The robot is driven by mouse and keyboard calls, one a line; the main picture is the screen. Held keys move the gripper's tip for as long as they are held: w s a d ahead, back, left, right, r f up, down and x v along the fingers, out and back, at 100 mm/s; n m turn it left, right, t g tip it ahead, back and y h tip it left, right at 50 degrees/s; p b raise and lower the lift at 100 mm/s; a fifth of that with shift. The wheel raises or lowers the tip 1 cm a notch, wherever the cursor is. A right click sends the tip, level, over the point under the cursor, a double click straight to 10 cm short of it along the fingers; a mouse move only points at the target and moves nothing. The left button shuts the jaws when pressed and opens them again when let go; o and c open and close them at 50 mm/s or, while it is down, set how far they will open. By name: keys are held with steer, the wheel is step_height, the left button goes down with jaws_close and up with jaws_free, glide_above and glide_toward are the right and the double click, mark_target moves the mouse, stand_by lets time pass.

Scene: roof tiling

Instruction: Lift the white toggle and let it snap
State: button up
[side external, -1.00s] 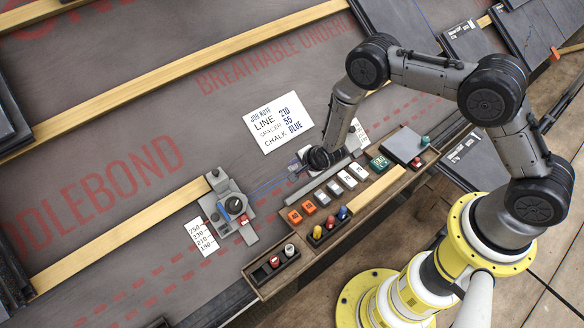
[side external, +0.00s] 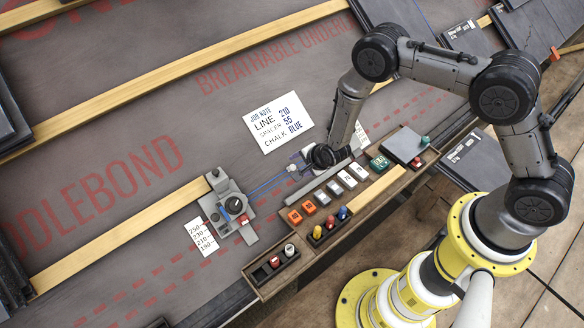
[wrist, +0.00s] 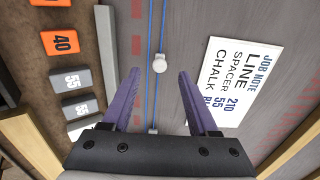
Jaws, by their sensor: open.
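The white toggle (wrist: 159,64) is a small round knob in the wrist view, on a blue line (wrist: 163,25) that runs along the grey underlay. My gripper (wrist: 158,75) is open, with one purple finger on each side of the line. The toggle shows between and just beyond the fingertips, and nothing is held. I cannot tell how high the fingers are above it. In the side view my gripper is largely hidden beneath the dark wrist (side external: 322,156), at the right end of the blue line (side external: 268,186).
A job note card (side external: 278,122) lies on the underlay beside the line. A wooden tray (side external: 398,182) with numbered blocks and coloured pegs runs along the near side. A grey line fixture with a dial (side external: 234,206) stands at the line's left end.

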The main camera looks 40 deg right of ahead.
steer(key=v, duration=0.6)
stand_by(0.4)
stand_by(0.4)
